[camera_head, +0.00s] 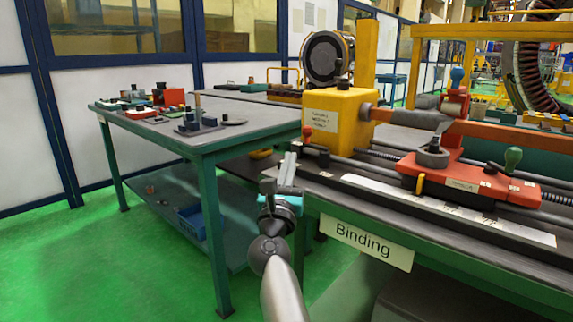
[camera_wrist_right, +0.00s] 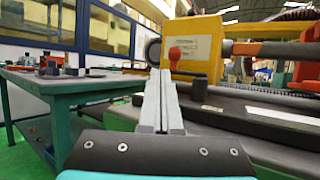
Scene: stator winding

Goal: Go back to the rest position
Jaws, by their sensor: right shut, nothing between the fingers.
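My right gripper (camera_head: 287,170) is in front of the left end of the binding machine in the head view, with its arm coming up from the bottom. Its two grey fingers lie together with nothing between them. In the right wrist view the shut fingers (camera_wrist_right: 158,102) point forward toward the machine's yellow housing (camera_wrist_right: 193,47). The yellow housing also shows in the head view (camera_head: 345,130), to the right of the gripper. My left gripper is not in view.
A green-framed table (camera_head: 215,140) with small parts stands at the left. The binding machine's bench, with a "Binding" sign (camera_head: 365,243) and a red carriage (camera_head: 465,180), fills the right. Green floor (camera_head: 90,270) is clear at the lower left.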

